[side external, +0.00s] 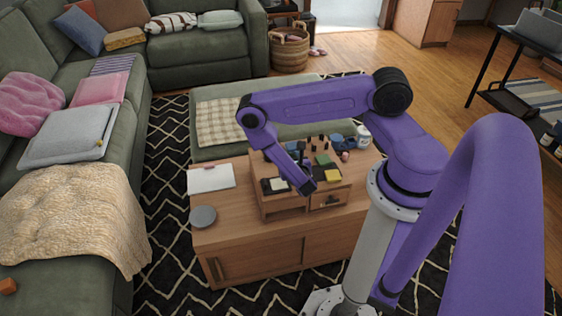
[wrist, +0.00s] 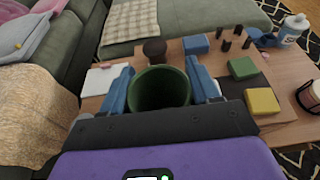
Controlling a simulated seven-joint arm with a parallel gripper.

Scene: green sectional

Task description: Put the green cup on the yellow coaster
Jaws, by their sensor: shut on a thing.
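The green cup (wrist: 161,90) is upright between the two blue fingers of my gripper (wrist: 160,78) in the wrist view, its round mouth facing the camera. My gripper is shut on it. The yellow coaster (wrist: 262,101) is a square piece lying to the right of the cup in the wrist view, apart from it. In the side external view the yellow coaster (side external: 333,176) lies on the small wooden unit, just right of my gripper (side external: 306,187). I cannot make out the cup there.
A green square (wrist: 243,68) and a blue square (wrist: 195,44) lie near the yellow coaster. Several small dark pieces, a white bottle (wrist: 292,30) and a jar (wrist: 310,93) stand nearby. A grey round plate (side external: 203,216) and white papers (side external: 211,178) lie at the cabinet's left.

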